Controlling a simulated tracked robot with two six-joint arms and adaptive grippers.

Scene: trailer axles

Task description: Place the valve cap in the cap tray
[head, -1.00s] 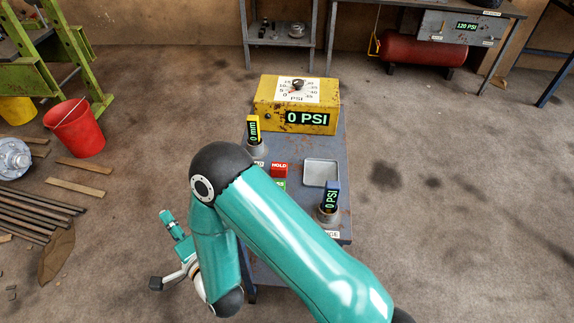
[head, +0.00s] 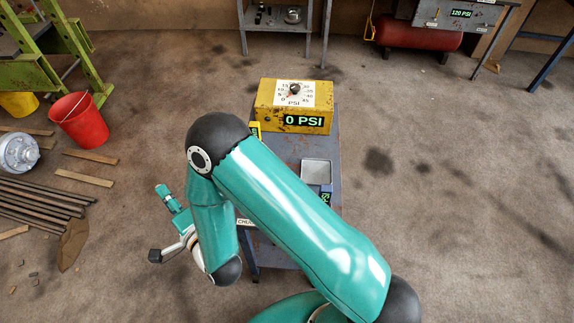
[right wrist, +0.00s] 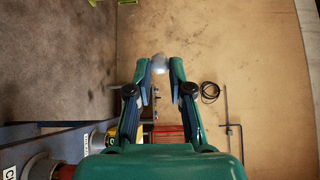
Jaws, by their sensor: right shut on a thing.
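The tray (head: 316,172), a small empty grey square, lies on the cart top in the head view, right of my right arm's upper link. My right gripper (head: 161,188) hangs over the floor left of the cart, well apart from the tray. In the right wrist view my right gripper (right wrist: 161,66) is shut on a small whitish rounded thing (right wrist: 159,61) between its fingertips. It looks like the valve cap, but its detail is blurred. The cap cannot be made out in the head view. My left gripper does not show.
A yellow pressure box (head: 293,107) reading 0 PSI stands at the cart's far end. A gauge (head: 326,193) stands just below the tray, partly behind my arm. My arm hides much of the cart (head: 322,145). A red bucket (head: 79,120) and rods (head: 40,203) are at left.

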